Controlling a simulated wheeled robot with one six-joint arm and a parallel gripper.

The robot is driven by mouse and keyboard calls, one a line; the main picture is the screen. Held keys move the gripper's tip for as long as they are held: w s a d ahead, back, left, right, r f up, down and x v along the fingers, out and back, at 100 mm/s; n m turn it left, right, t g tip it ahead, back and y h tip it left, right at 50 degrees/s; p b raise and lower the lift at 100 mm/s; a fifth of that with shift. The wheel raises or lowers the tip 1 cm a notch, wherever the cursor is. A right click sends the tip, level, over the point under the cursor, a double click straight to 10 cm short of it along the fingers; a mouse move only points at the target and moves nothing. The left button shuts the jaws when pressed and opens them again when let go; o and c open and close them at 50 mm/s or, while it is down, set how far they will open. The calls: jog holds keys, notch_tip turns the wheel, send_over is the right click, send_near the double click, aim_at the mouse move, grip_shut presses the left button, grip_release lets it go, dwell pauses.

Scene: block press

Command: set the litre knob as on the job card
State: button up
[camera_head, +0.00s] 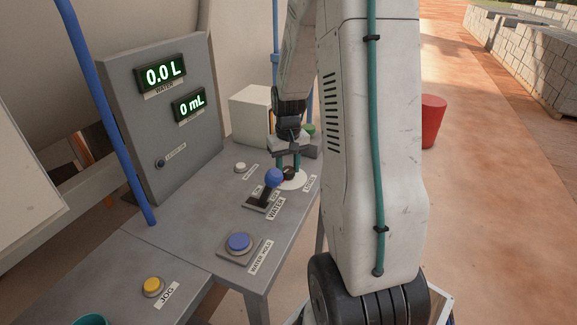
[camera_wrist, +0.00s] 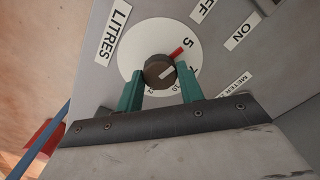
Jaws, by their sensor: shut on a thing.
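The litre knob (camera_wrist: 158,70) is a dark round knob on a white dial (camera_wrist: 130,62), beside a LITRES label (camera_wrist: 113,32). My gripper (camera_wrist: 161,84) is shut on the knob, with one green finger on each side. A pale line shows on the knob and a red mark (camera_wrist: 177,53) points toward the 5. Other dial numbers are partly hidden by the fingers. In the head view the dial (camera_head: 292,181) and knob (camera_head: 288,173) sit under my gripper (camera_head: 287,163). I cannot make out a job card.
Two displays read 0.0 L (camera_head: 163,73) and 0 mL (camera_head: 189,104). A blue-topped WATER lever (camera_head: 274,178) stands close beside the dial. A blue WATER HOLD button (camera_head: 239,243), a yellow JOG button (camera_head: 152,286) and a white button (camera_head: 240,167) are on the bench.

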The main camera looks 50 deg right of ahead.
aim_at(288, 169)
jog(key=shift+w, duration=0.1)
jog(key=o, duration=1)
jog(key=shift+r, duration=0.15)
notch_tip(288, 169, up, 8)
jog(key=shift+f, duration=0.2)
